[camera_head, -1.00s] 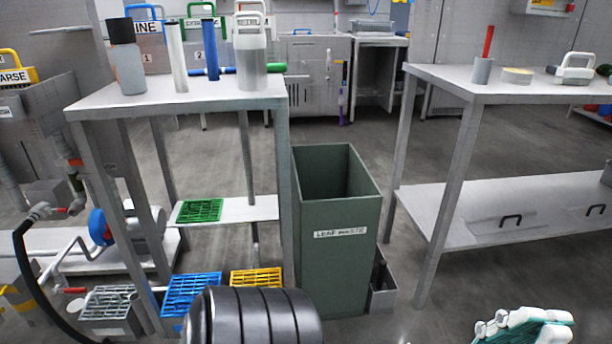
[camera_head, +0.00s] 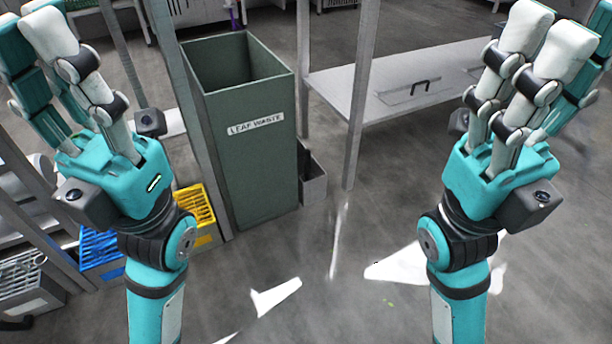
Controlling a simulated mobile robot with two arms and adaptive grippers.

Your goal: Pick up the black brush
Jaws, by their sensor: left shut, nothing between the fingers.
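No black brush can be made out in the current head view. My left gripper (camera_head: 35,45) is raised at the left side, its fingers pointing up to the top edge. It is shut and empty. My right gripper (camera_head: 545,45) is raised at the upper right, fingers up, with nothing seen in it. Its fingers overlap in the view, so I cannot tell whether it is open or shut. The tabletops are out of frame.
A green leaf waste bin (camera_head: 252,165) stands between the grippers, with a small grey bin (camera_head: 312,182) beside it. A yellow crate (camera_head: 197,207) and a blue crate (camera_head: 98,250) are at left. A low shelf (camera_head: 420,75) is behind at right.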

